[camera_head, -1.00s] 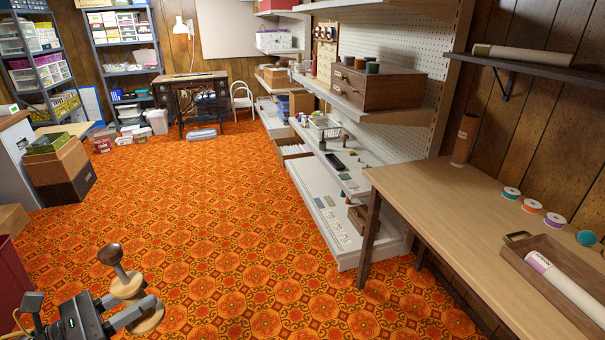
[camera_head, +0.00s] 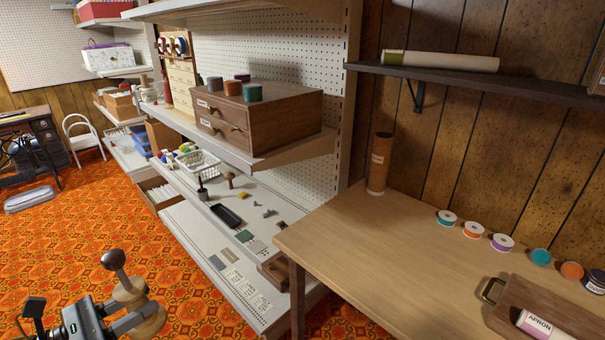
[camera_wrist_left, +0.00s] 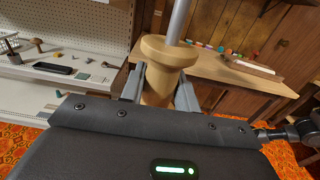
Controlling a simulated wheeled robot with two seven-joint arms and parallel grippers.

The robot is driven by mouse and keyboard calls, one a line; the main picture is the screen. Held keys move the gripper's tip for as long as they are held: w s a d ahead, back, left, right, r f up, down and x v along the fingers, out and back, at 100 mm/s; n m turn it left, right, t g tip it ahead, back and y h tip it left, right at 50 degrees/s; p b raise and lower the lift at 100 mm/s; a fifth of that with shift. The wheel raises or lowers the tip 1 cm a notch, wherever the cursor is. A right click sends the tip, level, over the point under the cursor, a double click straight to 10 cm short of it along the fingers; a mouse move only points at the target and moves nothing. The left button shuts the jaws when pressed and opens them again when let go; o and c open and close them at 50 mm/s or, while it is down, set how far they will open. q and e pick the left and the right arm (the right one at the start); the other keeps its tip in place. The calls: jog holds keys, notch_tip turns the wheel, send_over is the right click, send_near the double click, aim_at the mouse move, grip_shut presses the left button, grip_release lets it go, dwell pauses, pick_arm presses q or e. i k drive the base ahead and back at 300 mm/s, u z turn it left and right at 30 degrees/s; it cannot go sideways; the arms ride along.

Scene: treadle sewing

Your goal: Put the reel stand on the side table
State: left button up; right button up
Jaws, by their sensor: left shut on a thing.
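The reel stand (camera_head: 126,290) is a light wooden spool-shaped piece with a metal rod and a dark round knob on top. My left gripper (camera_head: 128,316) is shut on it at the lower left of the head view, holding it up over the orange carpet. In the left wrist view the stand (camera_wrist_left: 165,62) rises between the two fingers, its rod running out of the top edge. The side table (camera_head: 375,245) is a light wood table at the right, apart from the stand. My right gripper is not in view.
On the table are a brown cardboard tube (camera_head: 379,163), several thread reels (camera_head: 473,230) along the back, and a wooden tray (camera_head: 555,305) with a labelled roll. The table's front left is clear. White shelving (camera_head: 245,150) stands left of it, a dark wall shelf (camera_head: 475,78) above.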

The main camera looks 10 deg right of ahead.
aim_at(406, 209)
jog(key=z, duration=1)
jog(key=i, duration=0.9)
jog(key=z, duration=0.95)
